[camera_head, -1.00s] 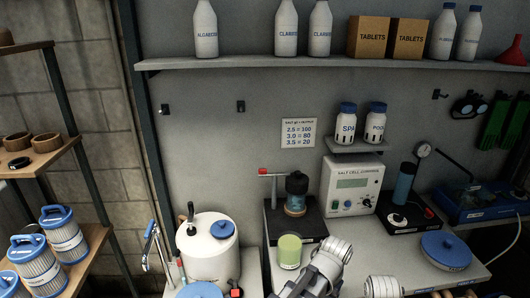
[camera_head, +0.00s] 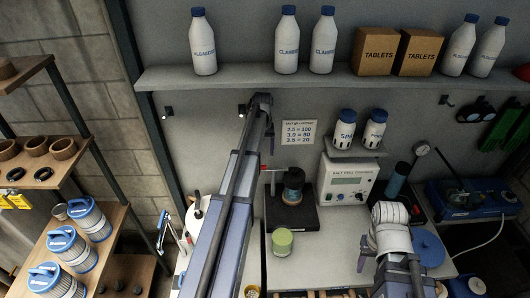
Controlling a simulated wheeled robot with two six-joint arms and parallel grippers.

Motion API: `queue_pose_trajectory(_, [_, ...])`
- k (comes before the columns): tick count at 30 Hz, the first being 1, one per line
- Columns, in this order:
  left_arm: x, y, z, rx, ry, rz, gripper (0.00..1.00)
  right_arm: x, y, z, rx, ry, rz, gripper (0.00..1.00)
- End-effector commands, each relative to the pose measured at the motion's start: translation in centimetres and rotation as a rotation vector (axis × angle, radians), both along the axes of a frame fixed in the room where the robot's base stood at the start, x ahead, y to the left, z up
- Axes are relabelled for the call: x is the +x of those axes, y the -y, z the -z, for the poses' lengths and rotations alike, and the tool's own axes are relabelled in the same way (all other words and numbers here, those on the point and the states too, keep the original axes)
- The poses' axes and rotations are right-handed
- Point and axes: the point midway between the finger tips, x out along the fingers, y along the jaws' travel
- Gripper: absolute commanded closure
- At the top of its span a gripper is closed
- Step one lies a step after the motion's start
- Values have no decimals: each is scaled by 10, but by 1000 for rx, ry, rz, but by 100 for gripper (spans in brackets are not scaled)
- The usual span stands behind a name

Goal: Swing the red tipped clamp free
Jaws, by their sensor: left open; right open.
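The red tipped clamp (camera_head: 272,170) is a thin bar on the black stand (camera_head: 305,217) in the middle of the bench. Its red tip points left, and its bar reaches toward the dark-capped cylinder (camera_head: 293,186) standing there. My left arm stretches up past the stand's left side, close to the red tip in the picture. My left gripper (camera_head: 268,132) is above the clamp, open and small in view; I see no contact. My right gripper (camera_head: 364,255) is open, low over the bench front, right of the green cup, with its fingers only partly visible.
A green cup (camera_head: 282,241) stands in front of the stand. A white control box (camera_head: 348,184) is behind to the right. A shelf (camera_head: 330,78) with bottles and boxes runs above. My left arm hides most of the white tank's place.

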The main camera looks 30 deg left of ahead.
Motion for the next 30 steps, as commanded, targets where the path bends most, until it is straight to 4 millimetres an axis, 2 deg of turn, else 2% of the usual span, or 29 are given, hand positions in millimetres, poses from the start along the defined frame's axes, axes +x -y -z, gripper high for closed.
queue_pose_trajectory(11, [1,-4,6,0,1,-6,28,0,0,6,0,0,-3,50])
queue_pose_trajectory(30, [1,-3,74,-1,1,-5,28,1,0,74,-1,2,-14,50])
